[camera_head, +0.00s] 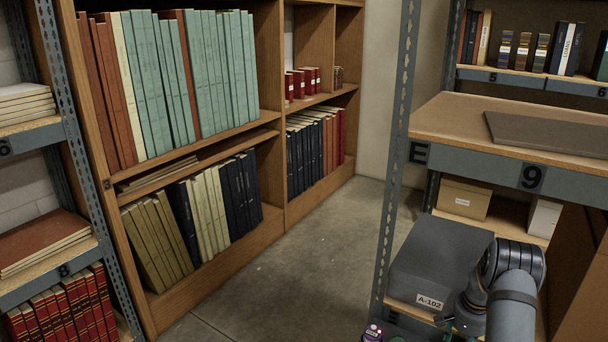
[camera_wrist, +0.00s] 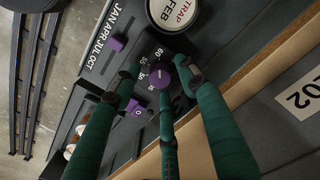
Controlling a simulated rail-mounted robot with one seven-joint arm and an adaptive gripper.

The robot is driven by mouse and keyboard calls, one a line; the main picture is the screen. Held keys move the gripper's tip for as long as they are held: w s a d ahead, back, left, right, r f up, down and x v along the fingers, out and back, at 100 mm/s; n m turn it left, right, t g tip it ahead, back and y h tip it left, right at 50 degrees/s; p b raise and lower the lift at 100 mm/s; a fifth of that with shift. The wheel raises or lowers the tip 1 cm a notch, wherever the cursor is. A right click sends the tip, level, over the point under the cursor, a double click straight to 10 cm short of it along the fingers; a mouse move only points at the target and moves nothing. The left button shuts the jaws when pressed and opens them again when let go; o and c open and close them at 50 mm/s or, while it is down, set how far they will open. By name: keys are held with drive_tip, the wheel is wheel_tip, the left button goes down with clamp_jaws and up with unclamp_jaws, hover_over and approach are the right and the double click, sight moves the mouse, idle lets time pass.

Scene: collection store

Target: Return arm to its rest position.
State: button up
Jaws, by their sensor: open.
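My gripper (camera_wrist: 160,84) has dark green fingers, spread open, in the wrist view.
A round disc reading TRAP FEB (camera_wrist: 172,12) and a purple slider (camera_wrist: 117,43) by month labels are close to the fingers. Shelf unit E (camera_head: 392,170) and its worktop (camera_head: 450,112) stand beside my arm. Floor (camera_head: 310,255) is clear toward the bookcase (camera_head: 275,210).

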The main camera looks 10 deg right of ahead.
wheel_tip(320, 180, up, 10)
drive_tip(key=b, duration=0.1)
drive_tip(key=shift+r, duration=0.2)
drive_tip(key=shift+r+b, duration=0.1)
drive_tip(key=shift+b, duration=0.2)
